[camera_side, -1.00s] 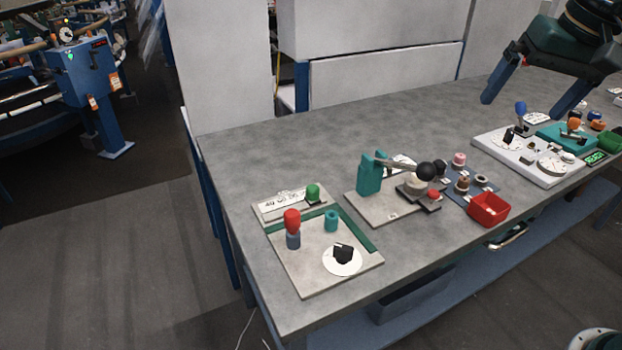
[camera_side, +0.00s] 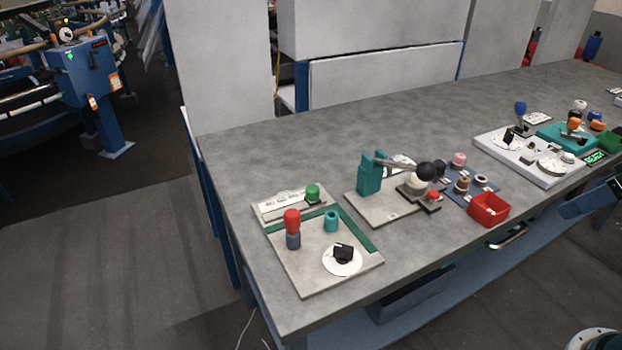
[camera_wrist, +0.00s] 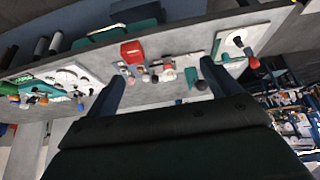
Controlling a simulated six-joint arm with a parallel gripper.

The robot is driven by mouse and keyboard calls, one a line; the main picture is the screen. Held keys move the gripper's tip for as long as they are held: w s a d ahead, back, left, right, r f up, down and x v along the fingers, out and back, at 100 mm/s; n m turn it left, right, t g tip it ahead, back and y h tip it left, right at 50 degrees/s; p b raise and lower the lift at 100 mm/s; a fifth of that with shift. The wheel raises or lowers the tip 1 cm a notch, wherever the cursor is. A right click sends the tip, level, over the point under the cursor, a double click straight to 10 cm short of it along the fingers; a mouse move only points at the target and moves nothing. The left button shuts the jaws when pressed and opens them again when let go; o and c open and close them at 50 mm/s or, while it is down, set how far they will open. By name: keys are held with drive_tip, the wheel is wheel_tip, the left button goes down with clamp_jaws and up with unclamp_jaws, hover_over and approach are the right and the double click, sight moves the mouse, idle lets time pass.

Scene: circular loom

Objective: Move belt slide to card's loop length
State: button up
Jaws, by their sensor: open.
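No part is clearly labelled as the belt slide. A green knob (camera_side: 313,191) stands at the right end of a printed white strip (camera_side: 284,202) on the left station; the print is too small to read. On the right, a white board (camera_side: 540,172) carries a blue-knobbed lever (camera_side: 520,108), dials and a green-lit display (camera_side: 594,158). A small printed card (camera_side: 537,118) lies behind it. Blue parts of my gripper (camera_side: 590,201) show at the right edge, beyond the bench front. In the wrist view my gripper (camera_wrist: 162,72) has its fingers wide apart, with nothing between them.
The left station also has a red-topped peg (camera_side: 292,222), a teal cylinder (camera_side: 331,220) and a white disc (camera_side: 342,261). A teal clamp (camera_side: 369,175) with a black-balled lever and a red bin (camera_side: 488,209) stand mid-bench.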

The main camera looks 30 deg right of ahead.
drive_tip(key=shift+w+r, duration=0.25)
drive_tip(key=shift+w, duration=0.05)
drive_tip(key=c, duration=0.7)
drive_tip(key=shift+n+g, duration=0.3)
drive_tip(key=shift+g, duration=0.4)
drive_tip(key=w+a+r, duration=0.1)
drive_tip(key=w+r, duration=0.1)
drive_tip(key=w, duration=0.1)
drive_tip(key=w+a+r, duration=0.1)
drive_tip(key=w+r, duration=0.1)
drive_tip(key=w, duration=0.1)
drive_tip(key=w+r, duration=0.2)
drive_tip(key=w, duration=0.2)
drive_tip(key=shift+a, duration=0.4)
drive_tip(key=shift+c, duration=0.4)
drive_tip(key=n+g, duration=0.2)
drive_tip(key=g, duration=0.2)
hover_over(312, 187)
wheel_tip(312, 187, down, 11)
drive_tip(key=shift+r, duration=0.1)
drive_tip(key=shift+f, duration=0.2)
wheel_tip(312, 187, down, 13)
drive_tip(key=shift+f, duration=0.2)
